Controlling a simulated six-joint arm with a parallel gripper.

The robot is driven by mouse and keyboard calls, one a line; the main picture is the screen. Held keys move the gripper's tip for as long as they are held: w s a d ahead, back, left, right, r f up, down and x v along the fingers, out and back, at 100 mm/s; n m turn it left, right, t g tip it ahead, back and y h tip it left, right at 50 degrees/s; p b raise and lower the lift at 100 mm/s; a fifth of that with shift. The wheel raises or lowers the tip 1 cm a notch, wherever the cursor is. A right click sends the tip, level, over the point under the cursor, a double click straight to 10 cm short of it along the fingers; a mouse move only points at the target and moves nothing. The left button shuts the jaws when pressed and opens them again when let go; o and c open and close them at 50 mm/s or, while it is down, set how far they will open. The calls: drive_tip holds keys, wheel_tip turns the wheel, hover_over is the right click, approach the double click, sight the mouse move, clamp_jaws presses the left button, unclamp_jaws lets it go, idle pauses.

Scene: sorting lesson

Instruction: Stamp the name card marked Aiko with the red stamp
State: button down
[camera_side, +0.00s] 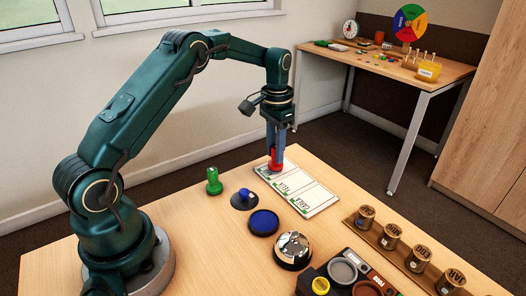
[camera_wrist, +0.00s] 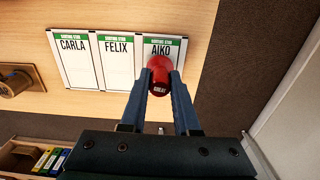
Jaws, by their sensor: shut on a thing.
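My gripper (camera_wrist: 160,92) is shut on the red stamp (camera_wrist: 159,72), whose round red top faces the wrist camera. In the side view my gripper (camera_side: 276,145) points straight down, with the red stamp (camera_side: 276,163) upright below it at the far end of the card row. The card marked Aiko (camera_wrist: 158,46) is the rightmost of three in the wrist view, and the stamp covers its lower part. I cannot tell whether the stamp touches the card. Beside it lie the Felix card (camera_wrist: 115,48) and the Carla card (camera_wrist: 75,48).
A green stamp (camera_side: 214,186) and a blue stamp (camera_side: 244,197) stand left of the cards. A blue ink pad (camera_side: 264,222) and a silver bell (camera_side: 292,247) are nearer. A rack (camera_side: 390,247) of labelled wooden pieces is at the right. The table edge lies close beyond the Aiko card.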

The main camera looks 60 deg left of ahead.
drive_tip(key=shift+r, duration=3.2)
